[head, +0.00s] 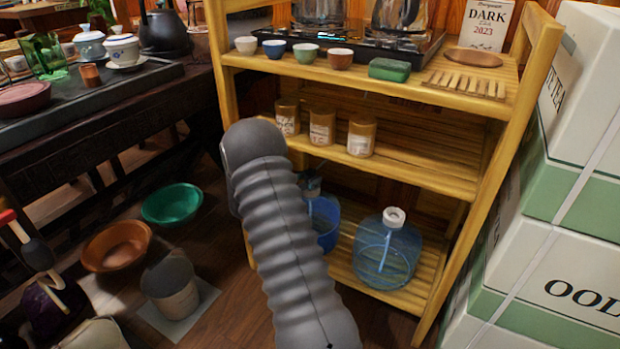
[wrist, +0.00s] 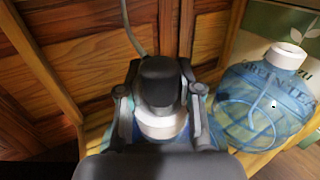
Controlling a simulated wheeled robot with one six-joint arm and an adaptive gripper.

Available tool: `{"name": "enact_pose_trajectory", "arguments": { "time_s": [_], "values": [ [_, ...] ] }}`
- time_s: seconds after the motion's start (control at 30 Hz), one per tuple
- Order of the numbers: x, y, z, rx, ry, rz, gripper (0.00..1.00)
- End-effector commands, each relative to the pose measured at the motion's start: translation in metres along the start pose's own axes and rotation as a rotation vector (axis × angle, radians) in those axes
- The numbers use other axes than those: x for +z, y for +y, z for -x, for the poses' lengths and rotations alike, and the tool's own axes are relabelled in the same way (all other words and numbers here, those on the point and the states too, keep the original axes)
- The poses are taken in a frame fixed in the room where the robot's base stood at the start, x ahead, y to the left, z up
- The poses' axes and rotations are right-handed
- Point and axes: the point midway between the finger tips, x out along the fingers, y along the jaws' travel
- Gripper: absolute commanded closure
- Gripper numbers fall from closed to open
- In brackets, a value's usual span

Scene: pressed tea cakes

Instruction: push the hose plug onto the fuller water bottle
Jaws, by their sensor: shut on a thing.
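In the wrist view my gripper (wrist: 160,102) is shut on the dark hose plug (wrist: 158,80), with one finger on each side. A grey hose (wrist: 130,28) runs up from the plug. A white bottle neck (wrist: 164,126) shows directly under the plug; I cannot tell how far the plug sits on it. Its blue bottle (head: 325,222) stands on the low shelf in the head view, mostly hidden by my arm. A second clear blue bottle (head: 388,255) with a white neck stands to its right, also in the wrist view (wrist: 265,98). Water levels are hard to read.
The wooden rack (head: 445,178) has posts and a middle shelf close above the bottles. Jars (head: 322,127) stand on that shelf. Stacked boxes (head: 560,250) stand at the right. Basins (head: 116,246) and a bucket (head: 170,287) are on the floor at the left.

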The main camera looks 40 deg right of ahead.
Motion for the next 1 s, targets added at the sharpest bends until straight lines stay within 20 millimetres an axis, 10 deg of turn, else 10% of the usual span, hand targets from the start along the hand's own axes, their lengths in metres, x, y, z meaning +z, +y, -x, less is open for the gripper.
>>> {"name": "enact_pose_trajectory", "arguments": {
  "time_s": [0.4,0.43,0.53,1.0],
  "values": [
    [-0.006,0.000,0.000,0.000,0.000,0.000,1.00],
    [-0.005,0.000,0.000,0.000,0.000,-0.001,0.58],
    [-0.005,0.000,0.000,0.000,0.000,0.000,0.36],
    [-0.005,0.001,0.014,0.003,0.000,0.000,0.36]
  ]
}}
